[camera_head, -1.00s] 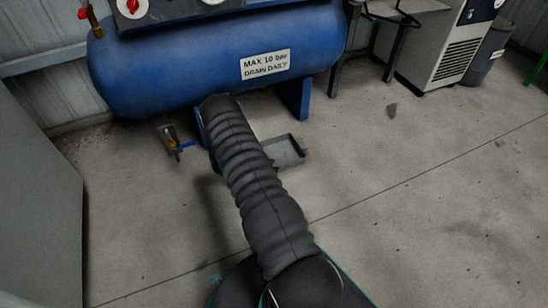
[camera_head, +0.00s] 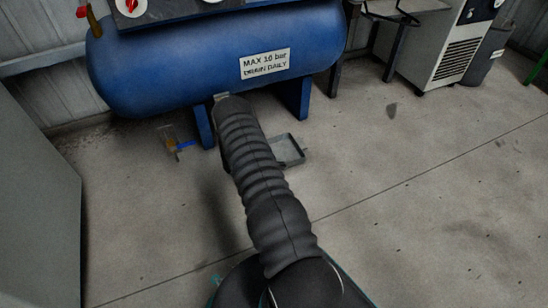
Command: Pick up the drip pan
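The drip pan (camera_head: 290,149) is a shallow grey tray on the concrete floor, under the front of the blue tank. Its left part is hidden behind my arm, which wears a dark ribbed sleeve. My arm reaches forward from the bottom of the view toward the tank. My gripper is hidden beyond the far end of the sleeve, so its fingers and any contact with the pan do not show.
The blue air tank (camera_head: 180,70) stands on blue legs (camera_head: 205,127) behind the pan. A brass drain valve with a blue handle (camera_head: 181,144) is low at the left. A grey cabinet (camera_head: 38,210) stands left.

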